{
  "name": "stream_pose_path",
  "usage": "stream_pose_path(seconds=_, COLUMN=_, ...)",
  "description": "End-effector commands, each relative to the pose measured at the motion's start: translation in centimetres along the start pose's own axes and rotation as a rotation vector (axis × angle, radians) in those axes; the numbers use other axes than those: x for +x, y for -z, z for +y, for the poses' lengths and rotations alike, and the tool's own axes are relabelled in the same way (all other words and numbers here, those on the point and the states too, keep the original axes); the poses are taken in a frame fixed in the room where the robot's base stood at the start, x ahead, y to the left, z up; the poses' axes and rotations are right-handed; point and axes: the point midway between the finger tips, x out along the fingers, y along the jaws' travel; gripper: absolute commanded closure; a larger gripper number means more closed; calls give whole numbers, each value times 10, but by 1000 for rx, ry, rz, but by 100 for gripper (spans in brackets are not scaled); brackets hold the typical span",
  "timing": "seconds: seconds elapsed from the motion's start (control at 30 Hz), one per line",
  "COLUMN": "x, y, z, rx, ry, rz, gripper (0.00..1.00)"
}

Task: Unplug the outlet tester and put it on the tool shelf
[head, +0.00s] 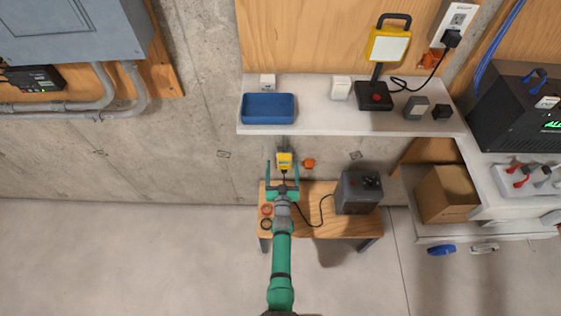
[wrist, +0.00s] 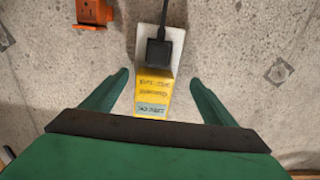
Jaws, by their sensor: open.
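A small yellow block with dark lettering, which looks like the outlet tester (head: 284,160), is at the wall outlet below the pale shelf (head: 315,118). In the wrist view the yellow tester (wrist: 153,88) lies against the white outlet plate (wrist: 148,42), beside a black plug (wrist: 160,54) with a cord. My gripper (head: 283,168) is open in front of the outlet. In the wrist view its green fingers (wrist: 159,80) stand on either side of the tester, with visible gaps and nothing held. Depth between fingertips and tester cannot be told. The tester's prongs are hidden.
The shelf holds a blue tray (head: 268,108), a yellow work lamp (head: 388,46) and several small blocks. An orange box (head: 309,163) is on the wall right of the outlet. Below, a wooden bench (head: 325,225) carries a dark grey device (head: 358,192) and coloured rings (head: 266,210).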

Motion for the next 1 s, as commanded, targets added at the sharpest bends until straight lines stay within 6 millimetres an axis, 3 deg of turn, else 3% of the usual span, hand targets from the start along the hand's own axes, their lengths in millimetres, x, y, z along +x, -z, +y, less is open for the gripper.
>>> stream_pose_path(seconds=0.3, x=-1, y=0, z=15, rx=-1, ry=-15, rz=-1, gripper=20)
stream_pose_path(seconds=0.73, x=0, y=0, z=3, rx=0, ry=7, rz=-1, gripper=20)
stream_pose_path(seconds=0.77, x=0, y=0, z=3, rx=0, ry=7, rz=-1, gripper=23)
stream_pose_path(seconds=1.0, x=0, y=0, z=4, rx=0, ry=6, rz=0, gripper=80)
